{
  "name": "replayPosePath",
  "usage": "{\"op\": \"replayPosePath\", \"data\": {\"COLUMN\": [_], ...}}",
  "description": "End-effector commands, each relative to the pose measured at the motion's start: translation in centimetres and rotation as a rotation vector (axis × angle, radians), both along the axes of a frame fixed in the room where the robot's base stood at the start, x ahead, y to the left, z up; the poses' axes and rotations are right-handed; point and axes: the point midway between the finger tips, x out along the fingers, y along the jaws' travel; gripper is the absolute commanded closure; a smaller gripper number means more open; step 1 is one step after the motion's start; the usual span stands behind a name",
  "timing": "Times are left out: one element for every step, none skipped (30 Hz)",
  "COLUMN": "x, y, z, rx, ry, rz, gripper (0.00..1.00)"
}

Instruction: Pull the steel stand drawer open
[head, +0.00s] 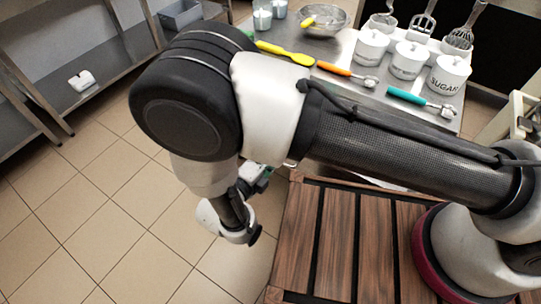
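The steel stand (338,50) is at the upper middle and right of the head view, its top loaded with tools and jars. Its drawer cannot be made out; my arm covers much of the stand's near side. My arm crosses the view from the right and bends down at the left. The wrist and my gripper (258,180) hang low, left of and in front of the stand, over the tiled floor. The fingertips are hidden or too small to read, so I cannot see whether they are apart or touching anything.
On the stand lie a yellow spatula (284,53), orange-handled (345,73) and teal-handled (421,102) scoops, a glass bowl (325,17) and white jars, one marked SUGAR (449,78). A steel shelf (100,62) stands left. Tiled floor (85,225) is clear at lower left.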

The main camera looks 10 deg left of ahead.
Motion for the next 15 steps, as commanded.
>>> {"op": "replayPosePath", "data": {"x": [-0.5,-0.9,-1.6,-2.1,-2.7,-3.6,-4.3,-4.9,-5.8,-6.4,-7.0,-7.7,-8.2,-8.7,-9.2], "y": [0.3,0.4,0.7,0.9,1.1,1.4,1.7,1.9,2.3,2.4,2.7,2.9,3.1,3.2,3.5], "z": [0.1,0.2,0.3,0.5,0.6,0.8,0.9,1.1,1.2,1.4,1.5,1.7,1.8,1.9,2.0], "rx": [0.001,0.002,0.002,0.002,0.003,0.003,0.003,0.004,0.005,0.004,0.003,0.003,0.003,0.002,0.002], "ry": [-0.001,-0.001,0.000,0.000,0.000,0.000,0.001,0.001,0.000,0.001,0.001,0.000,0.000,0.000,0.000], "rz": [0.003,0.004,0.005,0.005,0.007,0.005,0.007,0.005,0.005,0.005,0.006,0.005,0.004,0.005,0.004], "gripper": [0.68,0.68,0.68,0.68,0.68,0.68,0.68,0.68,0.68,0.68,0.68,0.68,0.68,0.68,0.68]}}
